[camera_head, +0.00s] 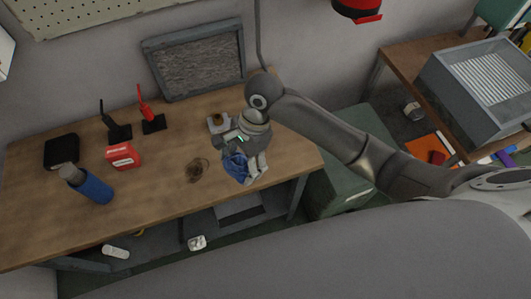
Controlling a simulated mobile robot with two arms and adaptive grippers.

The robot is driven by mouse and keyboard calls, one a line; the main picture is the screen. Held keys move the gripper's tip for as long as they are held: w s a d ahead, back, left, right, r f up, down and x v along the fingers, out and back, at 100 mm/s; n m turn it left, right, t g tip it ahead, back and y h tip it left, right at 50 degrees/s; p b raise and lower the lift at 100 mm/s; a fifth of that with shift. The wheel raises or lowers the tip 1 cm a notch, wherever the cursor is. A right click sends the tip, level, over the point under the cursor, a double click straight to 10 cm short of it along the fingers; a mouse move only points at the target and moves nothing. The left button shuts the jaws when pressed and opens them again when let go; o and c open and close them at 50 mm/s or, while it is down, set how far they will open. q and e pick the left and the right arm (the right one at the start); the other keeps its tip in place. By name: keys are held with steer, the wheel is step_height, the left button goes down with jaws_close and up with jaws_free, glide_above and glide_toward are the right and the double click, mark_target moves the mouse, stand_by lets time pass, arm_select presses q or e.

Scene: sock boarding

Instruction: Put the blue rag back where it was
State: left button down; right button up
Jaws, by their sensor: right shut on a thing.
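The wrist above hides the upper part of the rag and most of the fingers. I cannot tell whether the rag's lower edge touches the bench top. My left gripper is not in view.
A blue bottle (92,186), a red box (123,156), a black box (61,151) and two small stands, one red (152,122), are on the bench's left half. A brown coil (197,170) lies left of the rag. A framed panel (195,65) leans at the back.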

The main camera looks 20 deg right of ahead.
glide_above(266, 158)
steer(key=s+a, duration=0.3)
step_height(266, 158, down, 3)
steer(key=f, duration=0.1)
steer(key=w+d+f, duration=0.1)
steer(key=w+d+f+p, duration=0.1)
steer(key=f, duration=0.1)
steer(key=shift+w+d, duration=0.15)
steer(key=shift+w, duration=0.05)
steer(key=shift+w+d+f, duration=0.2)
steer(key=shift+f, duration=0.3)
steer(key=f, duration=0.1)
steer(key=f+p, duration=0.1)
steer(key=shift+w+d+f, duration=0.1)
steer(key=shift+d+f, duration=0.1)
steer(key=shift+f, duration=0.6)
steer(key=o, duration=1.3)
